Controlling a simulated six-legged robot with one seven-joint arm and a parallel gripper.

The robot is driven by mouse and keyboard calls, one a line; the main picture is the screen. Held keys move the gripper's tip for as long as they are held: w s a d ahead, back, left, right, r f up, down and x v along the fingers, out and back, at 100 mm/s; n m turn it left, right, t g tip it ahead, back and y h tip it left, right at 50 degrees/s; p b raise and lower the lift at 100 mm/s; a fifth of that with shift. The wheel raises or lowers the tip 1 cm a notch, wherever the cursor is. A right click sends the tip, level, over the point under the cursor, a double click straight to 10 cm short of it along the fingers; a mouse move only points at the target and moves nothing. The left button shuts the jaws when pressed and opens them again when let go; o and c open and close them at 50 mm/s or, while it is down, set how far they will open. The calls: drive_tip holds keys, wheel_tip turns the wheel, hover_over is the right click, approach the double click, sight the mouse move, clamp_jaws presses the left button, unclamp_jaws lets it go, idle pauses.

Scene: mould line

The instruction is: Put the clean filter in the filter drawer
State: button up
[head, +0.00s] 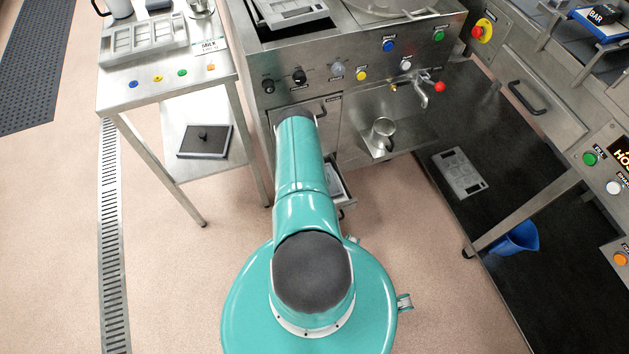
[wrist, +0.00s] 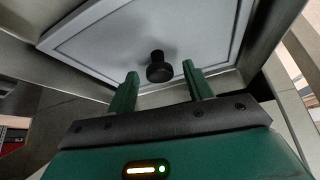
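The clean filter (wrist: 105,32), a pale framed plate with a black knob (wrist: 159,70), fills the upper part of the wrist view. It lies within the metal walls of the open filter drawer (wrist: 262,38). In the head view the drawer (head: 347,204) sticks out low at the machine's front, with part of a pale plate (head: 335,180) inside. My gripper (wrist: 160,82) is open, its green fingers apart on either side of the knob, with a gap to each. My arm hides the gripper in the head view.
A dark plate with a knob (head: 203,140) lies on the lower shelf of the left table. A metal jug (head: 382,134) stands under the tap. A grey plate (head: 459,172) and a blue bucket (head: 516,239) are at the right. The floor at left is clear.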

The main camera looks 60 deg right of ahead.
drive_tip(key=shift+r, duration=0.25)
drive_tip(key=v, duration=1.2)
